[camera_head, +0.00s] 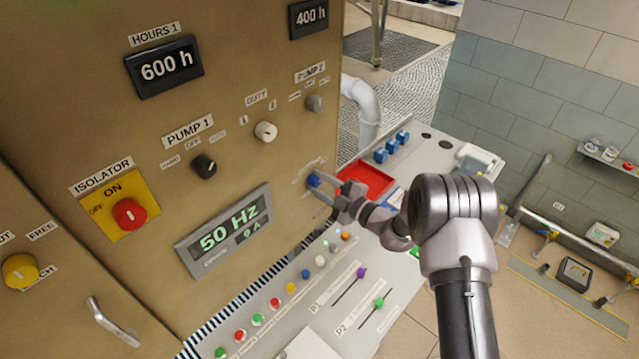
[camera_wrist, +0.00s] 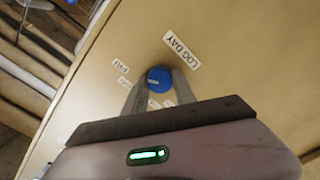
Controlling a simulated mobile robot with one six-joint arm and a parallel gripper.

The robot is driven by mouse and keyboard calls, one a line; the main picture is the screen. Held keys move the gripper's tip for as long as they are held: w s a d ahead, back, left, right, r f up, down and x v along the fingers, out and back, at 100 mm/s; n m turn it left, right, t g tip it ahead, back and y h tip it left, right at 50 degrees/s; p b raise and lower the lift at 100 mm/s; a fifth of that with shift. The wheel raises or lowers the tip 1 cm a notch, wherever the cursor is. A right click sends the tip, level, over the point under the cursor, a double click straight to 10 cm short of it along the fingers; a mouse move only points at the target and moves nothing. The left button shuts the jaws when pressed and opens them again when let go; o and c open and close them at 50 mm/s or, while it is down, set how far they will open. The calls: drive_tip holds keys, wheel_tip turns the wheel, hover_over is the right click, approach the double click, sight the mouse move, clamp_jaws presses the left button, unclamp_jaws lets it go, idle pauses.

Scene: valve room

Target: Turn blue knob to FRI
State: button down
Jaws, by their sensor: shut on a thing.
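The blue knob (camera_head: 313,180) sits on the tan cabinet front, at the right of its lower part, in the head view. It also shows in the wrist view (camera_wrist: 158,77), under a label reading LOG DAY (camera_wrist: 181,50). Smaller day labels ring the knob, too small to read surely. My gripper (camera_head: 330,190) is at the knob, with one finger on each side of it, and is shut on it. The fingers (camera_wrist: 158,88) and the wrist hide the lower part of the dial. I cannot tell which day the knob points at.
A 50 Hz display (camera_head: 228,230) is left of my gripper. Below is a sloping desk with coloured buttons (camera_head: 257,320) and sliders (camera_head: 362,272). A red tray (camera_head: 368,180) and blue blocks (camera_head: 392,147) lie to the right. The red isolator knob (camera_head: 129,213) is far left.

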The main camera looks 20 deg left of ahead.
drive_tip(key=c, duration=1)
unclamp_jaws()
drive_tip(key=b+v, duration=0.1)
drive_tip(key=v, duration=1.6)
drive_tip(key=shift+s+d+r+b, duration=0.1)
drive_tip(key=shift+d+b, duration=0.15)
drive_tip(key=shift+b, duration=0.05)
